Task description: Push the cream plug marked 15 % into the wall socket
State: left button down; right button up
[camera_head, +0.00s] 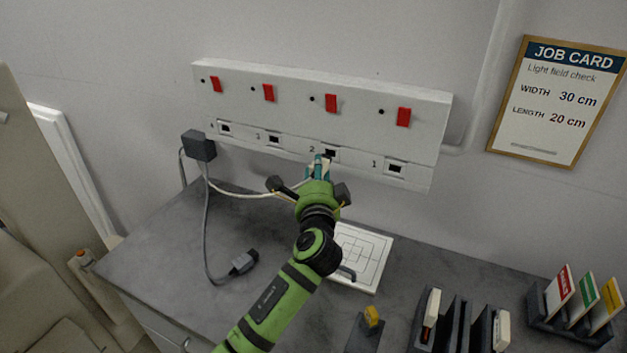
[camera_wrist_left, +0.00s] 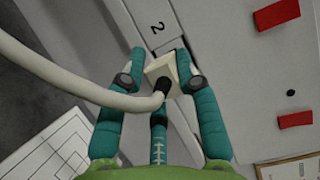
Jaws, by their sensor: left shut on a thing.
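A cream plug (camera_wrist_left: 155,70) with a cream cable (camera_wrist_left: 60,75) sits between the teal fingers of my left gripper (camera_wrist_left: 163,62). My left gripper (camera_head: 320,168) is shut on it at the lower edge of the white wall panel (camera_head: 290,118). The plug faces the socket marked 2 (camera_head: 331,154). I cannot tell whether its pins are in the socket, as the plug and fingers hide the contact. No 15 % mark is readable on it. Sockets 1 (camera_head: 396,168) and 3 (camera_head: 273,138) stand on either side. My right gripper is not in view.
A dark box (camera_head: 199,146) is at the panel's left; a grey cable hangs from it to a grey connector (camera_head: 243,262) on the dark worktop (camera_head: 170,270). A white grid plate (camera_head: 365,258), racks (camera_head: 455,325) and a card holder (camera_head: 540,300) stand right. A job card (camera_head: 557,103) hangs above.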

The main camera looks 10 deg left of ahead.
aim_at(324, 163)
pick_arm(q)
jog(key=shift+w, duration=0.25)
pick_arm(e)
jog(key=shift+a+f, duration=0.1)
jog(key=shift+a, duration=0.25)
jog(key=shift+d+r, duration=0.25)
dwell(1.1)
pick_arm(q)
jog(key=shift+w+d+b, duration=0.2)
jog(key=shift+w+b, duration=0.1)
jog(key=shift+w, duration=0.45)
jog(key=shift+w+d+b, duration=0.15)
jog(key=shift+w+b, duration=0.15)
jog(key=shift+w, duration=0.45)
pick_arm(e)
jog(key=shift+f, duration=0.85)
pick_arm(q)
jog(key=c, duration=0.8)
grip_release()
jog(key=shift+s, duration=0.1)
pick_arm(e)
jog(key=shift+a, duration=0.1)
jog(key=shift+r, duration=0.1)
